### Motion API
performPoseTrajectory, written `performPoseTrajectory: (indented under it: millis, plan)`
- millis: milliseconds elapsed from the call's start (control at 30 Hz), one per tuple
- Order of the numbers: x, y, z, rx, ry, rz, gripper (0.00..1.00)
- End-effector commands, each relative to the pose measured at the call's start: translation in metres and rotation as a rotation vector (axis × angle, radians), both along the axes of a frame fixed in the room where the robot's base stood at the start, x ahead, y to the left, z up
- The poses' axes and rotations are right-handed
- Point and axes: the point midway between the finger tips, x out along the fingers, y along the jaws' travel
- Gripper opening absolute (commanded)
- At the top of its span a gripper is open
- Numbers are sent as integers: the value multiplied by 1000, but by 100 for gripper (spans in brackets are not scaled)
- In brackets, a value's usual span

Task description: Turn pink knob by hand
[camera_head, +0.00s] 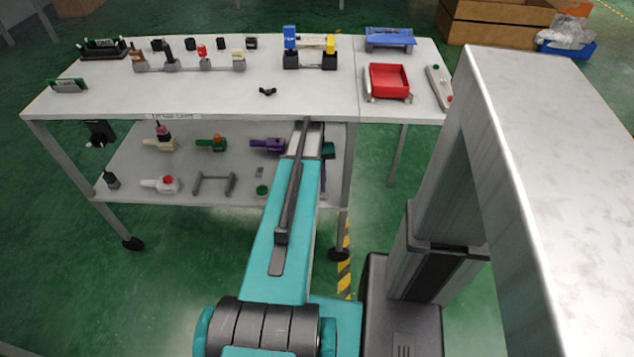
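A small pink knob (161,129) sits upright on top of a beige fitting (160,145) with a stem pointing left. The fitting stands on the lower shelf of the white workbench, toward the left and back. My teal arm reaches forward to the bench's front edge, right of the shelf's middle, well to the right of the pink knob and apart from it. My gripper is not visible; the far end of my arm hides whatever lies beyond it, so its opening cannot be seen.
The lower shelf (128,188) also holds a green fitting (211,143), a purple fitting (268,145), a white fitting with a red top (167,184) and a grey handle (214,182). The tabletop (200,95) above carries several fixtures and overhangs the shelf. Floor left of my arm is clear.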

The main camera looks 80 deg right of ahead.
Motion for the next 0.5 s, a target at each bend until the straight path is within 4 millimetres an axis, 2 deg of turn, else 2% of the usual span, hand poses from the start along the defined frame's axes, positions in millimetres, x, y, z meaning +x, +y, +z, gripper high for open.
performPoseTrajectory:
  millis: [433, 467, 500]
  plan:
    - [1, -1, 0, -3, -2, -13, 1]
    - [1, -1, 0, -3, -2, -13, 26]
    - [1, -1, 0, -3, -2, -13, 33]
